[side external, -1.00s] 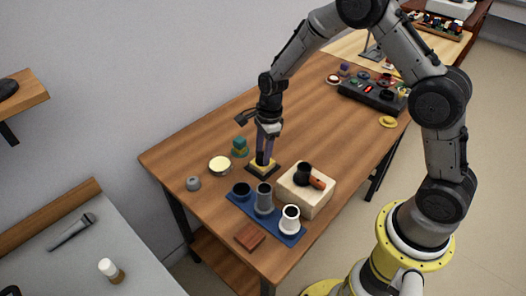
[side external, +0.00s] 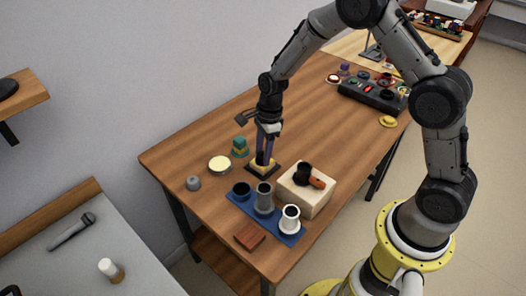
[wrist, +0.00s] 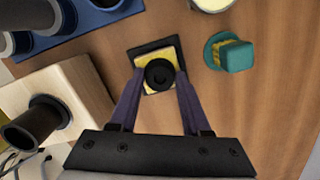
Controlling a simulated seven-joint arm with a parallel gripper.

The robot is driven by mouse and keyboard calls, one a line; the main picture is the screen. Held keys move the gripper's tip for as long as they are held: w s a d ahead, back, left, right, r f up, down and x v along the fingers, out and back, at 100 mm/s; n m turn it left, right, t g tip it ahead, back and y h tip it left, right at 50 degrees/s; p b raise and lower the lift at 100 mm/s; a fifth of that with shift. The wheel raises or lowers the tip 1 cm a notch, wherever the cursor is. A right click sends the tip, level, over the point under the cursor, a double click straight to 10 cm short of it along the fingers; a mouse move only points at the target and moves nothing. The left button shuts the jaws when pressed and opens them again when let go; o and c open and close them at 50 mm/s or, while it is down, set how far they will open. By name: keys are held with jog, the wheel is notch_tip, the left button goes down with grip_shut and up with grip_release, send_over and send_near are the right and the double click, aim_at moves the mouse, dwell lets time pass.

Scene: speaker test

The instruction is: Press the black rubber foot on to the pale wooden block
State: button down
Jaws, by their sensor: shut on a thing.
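A round black piece with a dark centre, which looks like the rubber foot (wrist: 160,74), sits between my fingertips over a yellow pad on a square black base (wrist: 138,54). My gripper (wrist: 160,76) is shut on it, pointing down, low over the table; it also shows in the side view (side external: 263,160). I cannot tell whether the foot still touches the pad. The pale wooden block (side external: 310,204) stands to the right of the gripper in the side view and at the left in the wrist view (wrist: 78,88). A black cylinder (side external: 302,173) and an orange-brown piece (side external: 318,183) are on its top.
A blue tray (side external: 290,239) with several cylinders lies in front of the gripper. A teal and yellow piece (side external: 240,147), a cream round dish (side external: 219,165) and a grey knob (side external: 193,184) stand left. A red-brown block (side external: 249,236) lies near the front edge.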

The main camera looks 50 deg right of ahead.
jog(key=shift+f, duration=0.1)
dwell(0.3)
jog(key=shift+c, duration=1.4)
grip_release()
jog(key=shift+r, duration=3.6)
